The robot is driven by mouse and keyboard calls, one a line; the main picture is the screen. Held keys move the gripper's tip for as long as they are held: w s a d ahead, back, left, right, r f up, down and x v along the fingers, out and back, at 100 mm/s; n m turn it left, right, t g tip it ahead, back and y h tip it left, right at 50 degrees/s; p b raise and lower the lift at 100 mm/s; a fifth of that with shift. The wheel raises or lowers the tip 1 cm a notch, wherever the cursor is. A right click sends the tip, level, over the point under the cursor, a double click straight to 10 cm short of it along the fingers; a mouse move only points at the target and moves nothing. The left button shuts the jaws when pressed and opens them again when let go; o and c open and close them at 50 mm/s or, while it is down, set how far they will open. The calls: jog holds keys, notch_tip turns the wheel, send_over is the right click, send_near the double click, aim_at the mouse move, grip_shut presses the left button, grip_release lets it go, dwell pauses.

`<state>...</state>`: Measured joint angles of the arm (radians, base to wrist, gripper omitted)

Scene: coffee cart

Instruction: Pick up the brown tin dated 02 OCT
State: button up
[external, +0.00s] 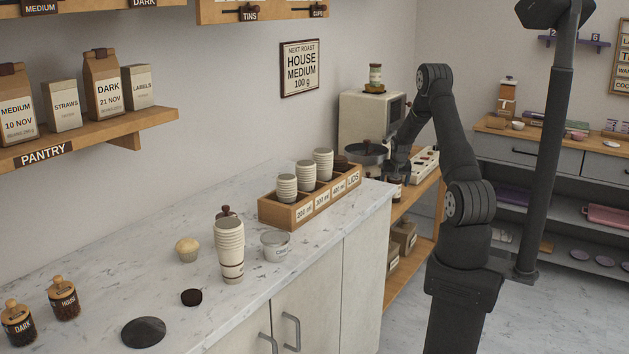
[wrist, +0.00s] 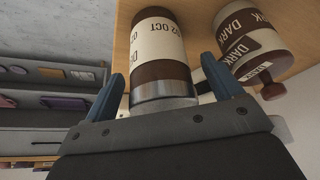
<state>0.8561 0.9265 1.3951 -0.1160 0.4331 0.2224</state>
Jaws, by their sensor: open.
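The brown tin (wrist: 158,48) has a cream label reading "02 OCT" and a pale metal-like end; it stands out in the middle of the wrist view. My gripper (wrist: 163,82) is open, with one blue finger on each side of the tin's near end. Whether either finger touches the tin I cannot tell. In the external view my gripper (external: 399,172) is low beside the wooden shelf, and a small brown tin with a pale label (external: 396,190) shows just under it, partly hidden.
A second brown container labelled "DARK" (wrist: 247,35) stands close to the right finger on the wooden surface (wrist: 205,15). In the external view, a dark pan (external: 366,153) and a pale machine (external: 350,115) are near my arm. The marble counter (external: 150,265) lies to the left.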

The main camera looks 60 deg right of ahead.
jog(key=shift+w+d+f, duration=0.15)
jog(key=shift+d+f, duration=0.1)
jog(key=shift+f, duration=0.35)
jog(key=shift+c, duration=0.4)
jog(key=c, duration=1.2)
jog(key=shift+o, duration=0.2)
